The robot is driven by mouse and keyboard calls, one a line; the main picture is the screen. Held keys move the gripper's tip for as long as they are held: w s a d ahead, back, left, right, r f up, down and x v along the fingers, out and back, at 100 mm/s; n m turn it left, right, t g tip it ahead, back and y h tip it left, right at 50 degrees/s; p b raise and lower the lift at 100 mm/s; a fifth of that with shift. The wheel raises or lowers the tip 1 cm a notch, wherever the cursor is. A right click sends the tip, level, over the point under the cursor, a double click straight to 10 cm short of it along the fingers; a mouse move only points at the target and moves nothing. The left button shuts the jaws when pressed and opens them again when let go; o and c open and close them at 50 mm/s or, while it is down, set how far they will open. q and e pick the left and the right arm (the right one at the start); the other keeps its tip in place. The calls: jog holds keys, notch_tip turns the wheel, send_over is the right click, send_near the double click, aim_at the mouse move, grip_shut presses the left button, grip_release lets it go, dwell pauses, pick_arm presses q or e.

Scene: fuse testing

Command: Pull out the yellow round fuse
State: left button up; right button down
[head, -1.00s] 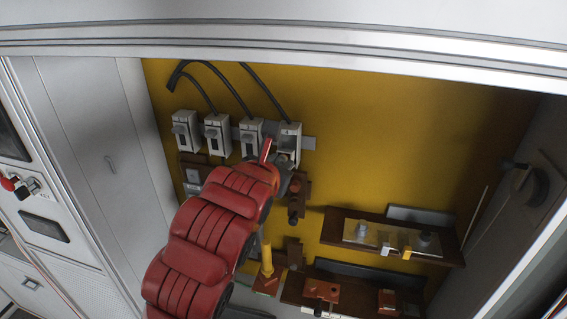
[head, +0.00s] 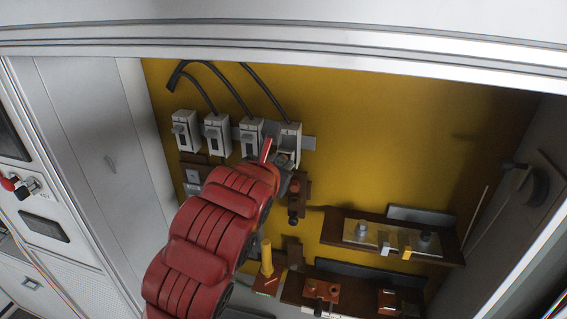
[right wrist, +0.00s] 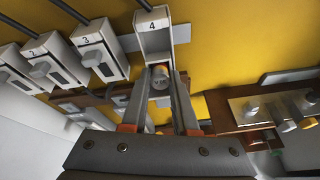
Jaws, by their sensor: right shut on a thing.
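My right gripper (head: 276,158) is at the fourth switch-like holder (head: 291,140), the rightmost of the row, marked 4. In the right wrist view its two grey fingers (right wrist: 160,85) close on a pale round piece (right wrist: 160,76) just below that holder. Only the piece's end shows, and I cannot tell its side colour or whether it is still seated. A yellow upright cylinder (head: 267,256) stands on an orange base (head: 267,282) lower on the panel, to the right of my red right arm and apart from the gripper. My left gripper is out of view.
Three more holders (head: 217,133) stand to the left, with black cables above. A brown shelf (head: 335,232) with metal parts is at the right. Orange blocks (head: 321,290) sit on a lower shelf. The upper right of the yellow panel (head: 400,130) is clear.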

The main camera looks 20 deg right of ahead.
jog(key=shift+s+a+r+b, duration=0.15)
jog(key=shift+s+b, duration=0.1)
jog(key=shift+b, duration=0.4)
dwell(1.8)
jog(key=shift+s+a, duration=0.1)
jog(key=b+v, duration=0.4)
jog(key=v, duration=0.1)
jog(key=shift+s+a, duration=0.2)
jog(key=shift+s, duration=0.15)
dwell(0.5)
